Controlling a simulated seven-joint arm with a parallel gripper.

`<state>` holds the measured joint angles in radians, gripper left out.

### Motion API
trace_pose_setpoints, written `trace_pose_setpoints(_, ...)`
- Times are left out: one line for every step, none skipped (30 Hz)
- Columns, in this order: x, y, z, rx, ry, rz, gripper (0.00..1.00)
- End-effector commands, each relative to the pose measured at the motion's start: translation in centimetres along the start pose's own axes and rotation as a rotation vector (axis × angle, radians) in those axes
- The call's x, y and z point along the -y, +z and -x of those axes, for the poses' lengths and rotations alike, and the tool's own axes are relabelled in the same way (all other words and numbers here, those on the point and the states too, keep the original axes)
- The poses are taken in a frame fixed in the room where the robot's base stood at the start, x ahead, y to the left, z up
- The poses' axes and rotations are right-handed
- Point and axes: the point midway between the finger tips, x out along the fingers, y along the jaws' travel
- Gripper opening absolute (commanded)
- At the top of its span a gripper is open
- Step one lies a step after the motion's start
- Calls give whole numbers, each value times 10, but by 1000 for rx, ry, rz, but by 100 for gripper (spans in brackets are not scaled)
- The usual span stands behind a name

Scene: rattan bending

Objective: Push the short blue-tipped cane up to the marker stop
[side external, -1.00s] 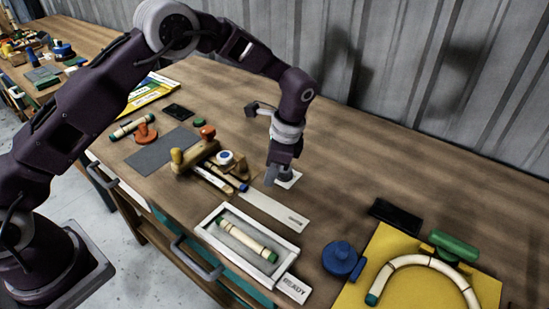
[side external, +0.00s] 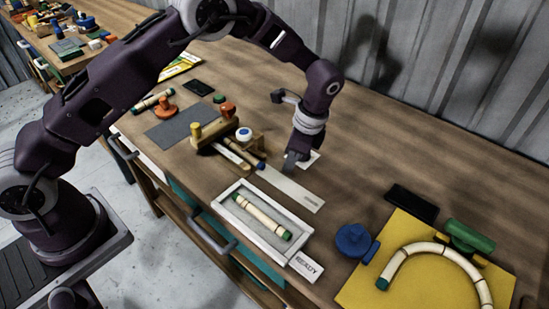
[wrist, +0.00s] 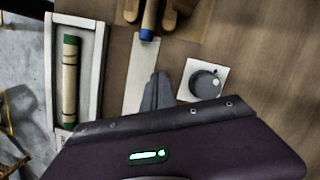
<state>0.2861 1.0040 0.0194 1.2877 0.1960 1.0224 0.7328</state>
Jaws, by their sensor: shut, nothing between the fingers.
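The short cane's blue tip (side external: 260,165) shows beside a wooden block in the side view, at the upper-left end of a pale strip (side external: 300,193). In the wrist view the blue tip (wrist: 147,34) points down at the strip (wrist: 140,75); the rest of the cane runs out of the top. My gripper (side external: 289,168) is shut and empty, apart from the blue tip, low at the strip's far edge. Its fingers (wrist: 157,95) overlap the strip's right edge in the wrist view. Small print marks the strip's right end; I cannot tell which part is the marker stop.
A grey knob on a white plate (wrist: 203,84) stands right beside my fingers. A white tray (side external: 226,188) with a green-tipped cane (side external: 262,217) lies in front. A blue round piece (side external: 353,240) and a yellow board (side external: 370,290) are at right.

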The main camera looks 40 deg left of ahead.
Motion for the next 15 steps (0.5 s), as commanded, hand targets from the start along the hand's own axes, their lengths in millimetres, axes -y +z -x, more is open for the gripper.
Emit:
trace_pose_setpoints(0,4,-8,2,2,1,0)
trace_pose_setpoints(0,11,-8,2,2,3,0)
trace_pose_setpoints(0,17,-8,1,0,4,0)
trace_pose_setpoints(0,22,-10,1,2,3,0)
trace_pose_setpoints(0,25,-11,1,1,3,0)
trace_pose_setpoints(0,30,-12,0,1,3,0)
trace_pose_setpoints(0,32,-12,0,1,3,0)
trace_pose_setpoints(0,34,-13,0,1,2,0)
trace_pose_setpoints(0,36,-13,-1,0,1,0)
trace_pose_setpoints(0,37,-14,-1,0,1,0)
trace_pose_setpoints(0,38,-14,0,0,1,0)
trace_pose_setpoints(0,39,-14,0,0,0,0)
trace_pose_setpoints(0,39,-14,0,0,0,0)
trace_pose_setpoints(0,39,-14,0,0,0,0)
trace_pose_setpoints(0,39,-14,0,0,0,0)
